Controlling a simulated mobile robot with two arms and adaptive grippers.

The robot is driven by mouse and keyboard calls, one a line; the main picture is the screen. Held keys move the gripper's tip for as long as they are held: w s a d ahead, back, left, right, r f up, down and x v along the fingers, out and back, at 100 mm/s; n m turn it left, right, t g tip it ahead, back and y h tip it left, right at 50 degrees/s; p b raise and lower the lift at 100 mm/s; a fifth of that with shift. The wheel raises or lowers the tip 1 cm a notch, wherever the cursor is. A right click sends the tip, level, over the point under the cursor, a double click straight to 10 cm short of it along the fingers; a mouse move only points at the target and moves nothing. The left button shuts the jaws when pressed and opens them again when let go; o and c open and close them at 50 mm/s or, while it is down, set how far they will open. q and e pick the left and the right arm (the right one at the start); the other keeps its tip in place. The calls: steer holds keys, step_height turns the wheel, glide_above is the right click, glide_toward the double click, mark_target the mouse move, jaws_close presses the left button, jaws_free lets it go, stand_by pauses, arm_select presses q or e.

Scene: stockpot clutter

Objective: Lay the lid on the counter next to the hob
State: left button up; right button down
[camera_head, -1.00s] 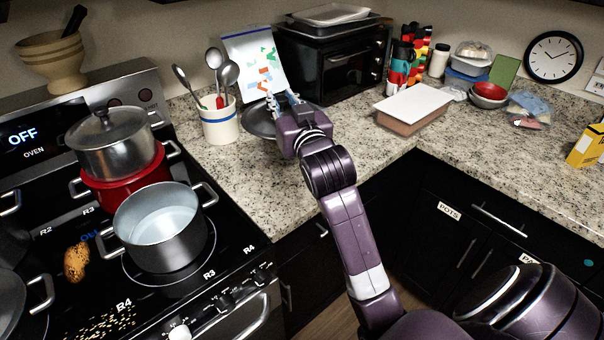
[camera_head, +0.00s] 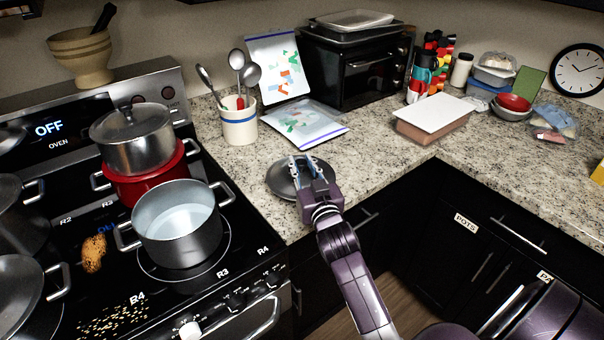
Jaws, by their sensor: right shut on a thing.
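The round grey metal lid (camera_head: 280,182) is at the counter's (camera_head: 364,165) front edge, just right of the hob. My right gripper (camera_head: 304,168) is over the lid, shut on it, and hides its middle and right part. I cannot tell whether the lid touches the counter or hangs just above it. The black hob (camera_head: 82,292) fills the left side. An open steel pot (camera_head: 185,248) stands on its front right burner. My left gripper is not in view.
A utensil crock (camera_head: 239,127) and a flat printed bag (camera_head: 303,127) are behind the lid. A lidded steel pot (camera_head: 136,150) sits on a red pot (camera_head: 147,187) on the hob. A white-topped box (camera_head: 432,115) stands right; the counter between it and the lid is clear.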

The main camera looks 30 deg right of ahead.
mark_target(302, 173)
step_height(302, 173, down, 3)
steer(key=shift+f, duration=0.1)
steer(key=shift+f, duration=0.1)
steer(key=c, duration=1.7)
jaws_free()
steer(key=shift+o, duration=0.2)
steer(key=b+v, duration=0.1)
steer(key=v, duration=0.9)
steer(key=shift+s+b, duration=0.2)
steer(key=shift+b, duration=0.15)
steer(key=shift+v, duration=0.85)
